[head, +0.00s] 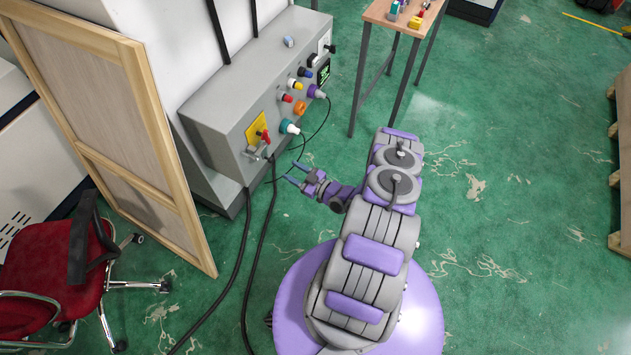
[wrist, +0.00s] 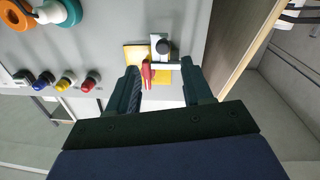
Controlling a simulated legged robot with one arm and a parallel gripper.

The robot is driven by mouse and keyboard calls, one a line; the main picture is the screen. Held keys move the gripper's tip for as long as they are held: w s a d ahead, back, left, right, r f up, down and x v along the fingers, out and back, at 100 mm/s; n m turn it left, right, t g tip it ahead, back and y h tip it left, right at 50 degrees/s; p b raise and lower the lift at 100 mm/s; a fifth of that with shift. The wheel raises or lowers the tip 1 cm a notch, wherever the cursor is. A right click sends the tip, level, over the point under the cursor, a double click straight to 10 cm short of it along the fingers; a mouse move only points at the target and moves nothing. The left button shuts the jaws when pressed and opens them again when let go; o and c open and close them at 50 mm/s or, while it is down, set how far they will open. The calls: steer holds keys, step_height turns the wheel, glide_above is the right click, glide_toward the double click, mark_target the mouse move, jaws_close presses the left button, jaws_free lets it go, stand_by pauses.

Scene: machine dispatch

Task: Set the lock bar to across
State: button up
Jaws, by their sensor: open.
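The grey control box (head: 215,105) carries a yellow plate (head: 256,128) with a red handle (head: 264,136) near its lower left end. A small grey bar with a dark knob, seemingly the lock bar (head: 252,153), sits just below the plate. In the wrist view the pale bar (wrist: 157,42) with its black knob (wrist: 162,47) lies beside the red handle (wrist: 146,72), partly over the yellow plate. My gripper (head: 294,173) is open and empty, a short way off the panel. In the wrist view the red handle and bar show between and beyond its fingertips (wrist: 160,70).
Coloured buttons, a teal knob (head: 289,127) and an orange knob (head: 299,107) line the panel to the right. Black cables hang below it. A wooden-framed panel (head: 150,100) and a red chair (head: 60,265) stand left. Green floor is clear right of my body.

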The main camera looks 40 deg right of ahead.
steer(key=p+v, duration=0.1)
steer(key=v, duration=0.8)
steer(key=shift+s+d+p, duration=0.3)
steer(key=shift+s, duration=0.05)
steer(key=shift+d, duration=0.2)
steer(key=shift+w, duration=0.1)
